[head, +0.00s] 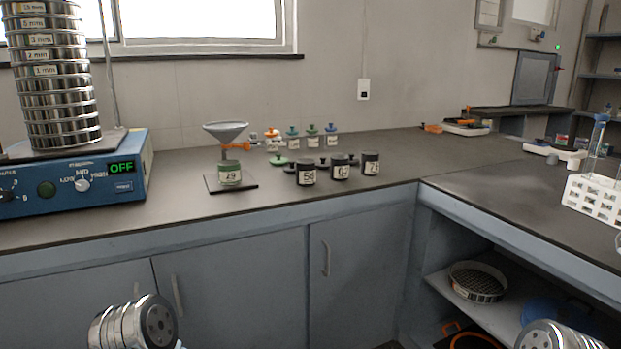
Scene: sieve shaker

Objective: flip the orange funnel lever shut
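A grey funnel (226,131) stands on the left part of the back counter, on a stand with a flat dark base (247,186). A small orange lever (231,146) sits at the funnel's neck and sticks out to the right, roughly level. A green jar marked 29 (230,173) stands on the base under the funnel. Grey round parts of my two arms show at the bottom left and bottom right edges, well away from the funnel. The fingers of both grippers are not visible.
Several dark jars, one marked 54 (306,172), stand right of the funnel, with a green lid (277,160) near them. Several small jars with coloured tops stand behind. A blue sieve shaker (75,180) with a sieve stack (50,75) is on the left. The counter's front strip is clear.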

